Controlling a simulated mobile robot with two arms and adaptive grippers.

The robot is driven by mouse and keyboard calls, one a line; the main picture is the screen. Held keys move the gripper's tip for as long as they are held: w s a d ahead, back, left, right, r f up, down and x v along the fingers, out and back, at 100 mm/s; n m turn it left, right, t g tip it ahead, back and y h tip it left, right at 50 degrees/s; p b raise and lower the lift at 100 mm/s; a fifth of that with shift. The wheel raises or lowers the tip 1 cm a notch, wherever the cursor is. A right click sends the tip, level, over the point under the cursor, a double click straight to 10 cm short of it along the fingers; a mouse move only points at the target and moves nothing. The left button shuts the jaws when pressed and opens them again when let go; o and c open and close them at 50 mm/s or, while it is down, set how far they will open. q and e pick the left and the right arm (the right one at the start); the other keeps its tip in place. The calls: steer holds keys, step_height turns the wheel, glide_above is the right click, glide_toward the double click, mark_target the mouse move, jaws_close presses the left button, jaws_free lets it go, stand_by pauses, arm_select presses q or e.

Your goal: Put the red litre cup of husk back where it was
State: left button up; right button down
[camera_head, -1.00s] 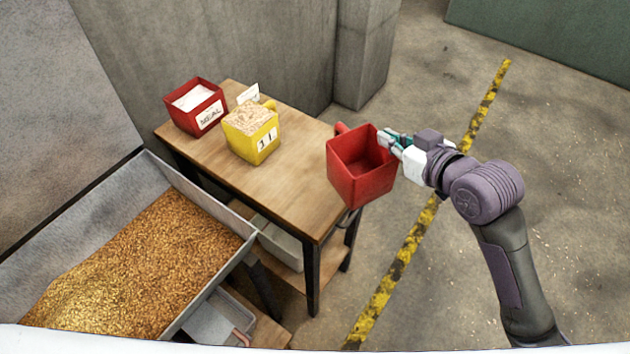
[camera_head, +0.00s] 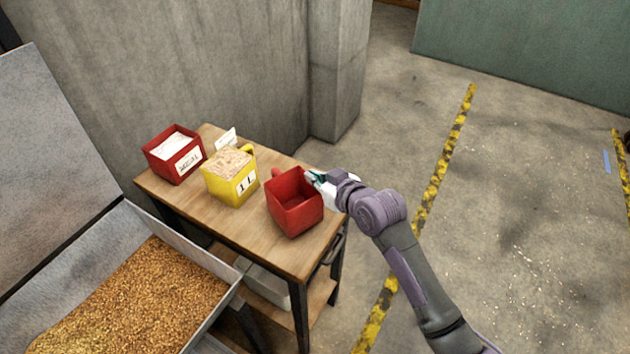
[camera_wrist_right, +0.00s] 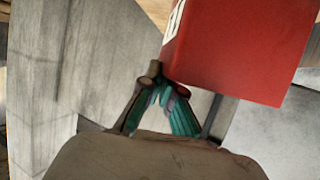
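A red cup (camera_head: 292,211) is over the right end of the wooden table, close to upright. Its inside looks empty, with no husk visible. My right gripper (camera_head: 314,180) is shut on its far right side; the exact grip is partly hidden. I cannot tell whether its base touches the table. In the right wrist view the red cup (camera_wrist_right: 245,50) fills the upper right, and the fingers of my right gripper (camera_wrist_right: 160,88) come together at its lower corner. My left gripper is not in view.
The table (camera_head: 262,232) also holds a yellow cup (camera_head: 243,190) of pale flakes, close left of the red cup, and a red box (camera_head: 162,158) marked MEAL. A small white card (camera_head: 226,138) stands behind. A grain bin (camera_head: 215,328) is at the left front.

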steer(key=shift+f, duration=0.9)
steer(key=c, duration=1.3)
jaws_free()
steer(key=b+v, duration=0.1)
steer(key=v, duration=1.1)
steer(key=shift+f, duration=0.1)
